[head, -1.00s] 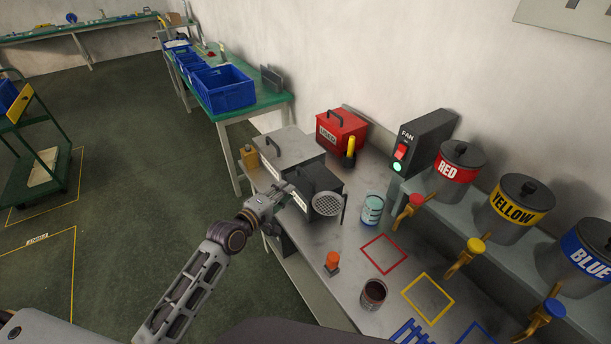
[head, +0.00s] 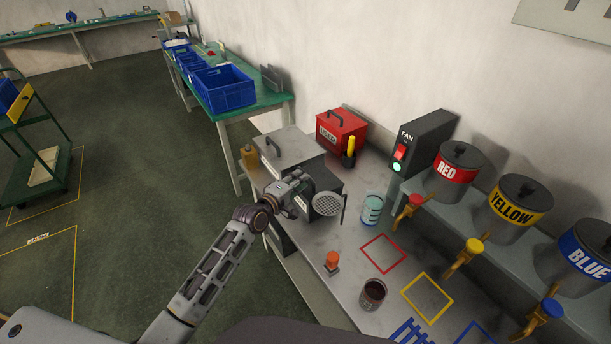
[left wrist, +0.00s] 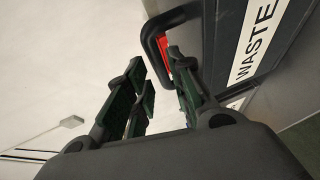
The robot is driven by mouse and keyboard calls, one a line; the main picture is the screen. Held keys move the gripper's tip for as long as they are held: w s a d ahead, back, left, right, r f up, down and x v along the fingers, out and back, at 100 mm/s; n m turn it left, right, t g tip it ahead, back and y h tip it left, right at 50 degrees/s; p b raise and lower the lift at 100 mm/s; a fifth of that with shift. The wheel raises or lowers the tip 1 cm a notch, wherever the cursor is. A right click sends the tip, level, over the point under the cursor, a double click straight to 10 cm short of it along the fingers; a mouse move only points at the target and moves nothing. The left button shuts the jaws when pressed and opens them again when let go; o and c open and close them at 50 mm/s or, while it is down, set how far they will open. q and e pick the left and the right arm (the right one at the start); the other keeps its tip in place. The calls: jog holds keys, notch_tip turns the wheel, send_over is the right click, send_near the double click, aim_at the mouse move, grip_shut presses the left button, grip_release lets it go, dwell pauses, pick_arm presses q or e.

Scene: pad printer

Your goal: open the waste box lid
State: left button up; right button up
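The dark waste box (head: 328,178) stands on the bench in the head view, partly hidden behind my left gripper (head: 303,184). In the left wrist view its white WASTE label (left wrist: 256,40) is on the right. Its black loop handle (left wrist: 150,32) is just beyond the fingertips, closest to the right-hand finger. My left gripper (left wrist: 155,75) is open, with a clear gap between the fingers. I cannot tell whether a finger touches the handle. The lid looks shut. My right gripper is not in view.
A grey lidded box (head: 290,147) stands behind the waste box, and a red box (head: 342,130) beyond it. A round perforated disc (head: 327,204) is close in front. A light blue can (head: 371,209) and an orange-topped item (head: 332,262) stand nearby on the bench.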

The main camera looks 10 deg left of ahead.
aim_at(315, 175)
pick_arm(q)
jog(key=shift+x, duration=2.2)
jog(key=shift+c, duration=0.5)
grip_shut()
